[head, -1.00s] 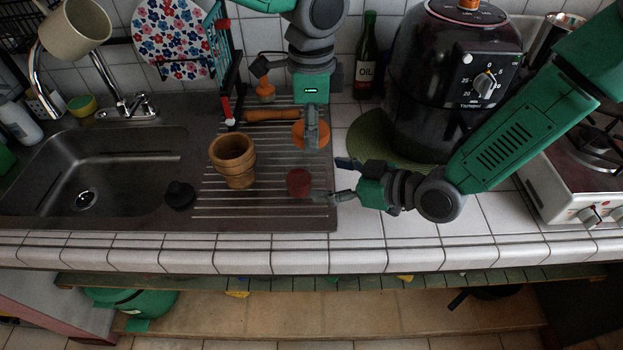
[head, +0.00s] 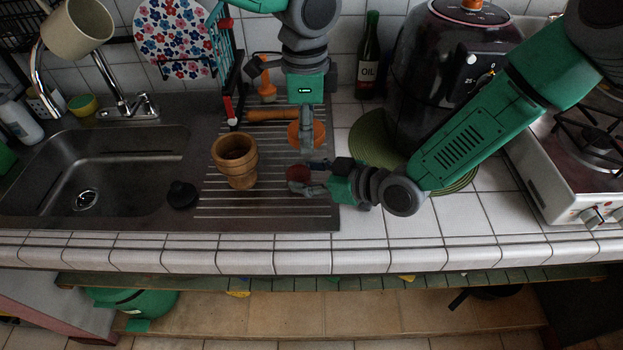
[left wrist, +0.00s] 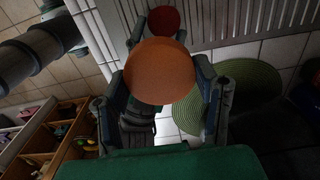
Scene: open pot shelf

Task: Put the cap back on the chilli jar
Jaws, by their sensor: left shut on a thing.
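My left gripper (head: 307,146) points down over the drainboard and is shut on a round orange cap (head: 294,134). In the left wrist view the cap (left wrist: 160,71) sits between the two fingers, its flat face toward the camera. The chilli jar shows as a dark red round top (head: 298,173) on the drainboard, just in front of and below the cap. The cap is apart from it. The red top (left wrist: 163,20) also shows beyond the cap in the left wrist view. My right gripper (head: 302,175) has its fingers apart on either side of the jar; contact is unclear.
A wooden mortar (head: 236,170) stands left of the jar, with a black stopper (head: 181,195) by the sink (head: 120,170). A wooden pestle (head: 272,115) lies behind. An oil bottle (head: 368,60) and a black air fryer (head: 420,110) stand at the back right.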

